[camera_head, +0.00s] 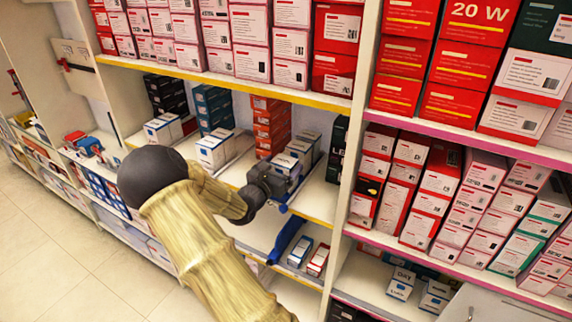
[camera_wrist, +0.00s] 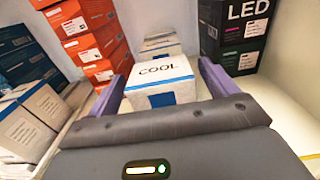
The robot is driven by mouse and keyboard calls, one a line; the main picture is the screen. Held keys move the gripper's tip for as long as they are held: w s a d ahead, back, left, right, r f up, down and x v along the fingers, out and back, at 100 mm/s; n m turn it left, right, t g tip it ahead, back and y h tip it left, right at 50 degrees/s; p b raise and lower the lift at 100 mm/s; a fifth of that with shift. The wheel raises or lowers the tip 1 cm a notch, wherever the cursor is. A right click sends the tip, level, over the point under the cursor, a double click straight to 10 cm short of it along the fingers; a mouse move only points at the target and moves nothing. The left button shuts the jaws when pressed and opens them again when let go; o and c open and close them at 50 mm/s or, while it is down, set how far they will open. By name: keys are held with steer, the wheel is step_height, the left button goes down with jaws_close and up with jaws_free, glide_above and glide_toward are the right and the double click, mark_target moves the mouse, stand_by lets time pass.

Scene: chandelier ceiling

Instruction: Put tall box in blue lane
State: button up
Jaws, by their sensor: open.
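A white box with a blue band, marked COOL (camera_wrist: 160,82), stands on the middle shelf between the fingers of my gripper (camera_wrist: 163,70). The fingers are open, one on each side of it; I cannot tell whether they touch it. A similar white box (camera_wrist: 160,44) is behind it. In the head view my gripper (camera_head: 284,184) reaches into the shelf near white boxes (camera_head: 300,150). I cannot tell which box is the tall one.
Orange boxes (camera_wrist: 92,40) are stacked to the left and dark LED boxes (camera_wrist: 240,35) to the right. White-and-blue boxes (camera_wrist: 28,122) stand further left. An upright shelf panel (camera_head: 352,140) is right of my gripper. Small boxes (camera_head: 300,251) lie on the lower shelf.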

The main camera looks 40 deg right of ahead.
steer(key=b+v, duration=0.2)
steer(key=v, duration=0.7)
steer(key=shift+d, duration=0.1)
steer(key=s+f+m+g, duration=0.1)
steer(key=s+m+g, duration=0.1)
steer(key=s+f+m+g+y, duration=0.1)
steer(key=s+f+m+g, duration=0.1)
steer(key=s, duration=0.1)
steer(key=s+f+m+g+y, duration=0.1)
steer(key=s+m, duration=0.1)
steer(key=s, duration=0.1)
steer(key=shift+f+m+g, duration=0.15)
steer(key=shift+m+g, duration=0.25)
steer(key=s+a+f+m+g+y, duration=0.2)
steer(key=s+a+f+m+y, duration=0.2)
steer(key=s+a+m+y, duration=0.2)
steer(key=s+a+r+m+t+y, duration=0.1)
steer(key=a+m+t+y, duration=0.2)
steer(key=a+m+y, duration=0.5)
steer(key=a+m, duration=0.1)
steer(key=a, duration=0.7)
steer(key=shift+s+a+r+m+y, duration=0.2)
steer(key=shift+a+r+m+y, duration=0.1)
steer(key=shift+r+m, duration=0.1)
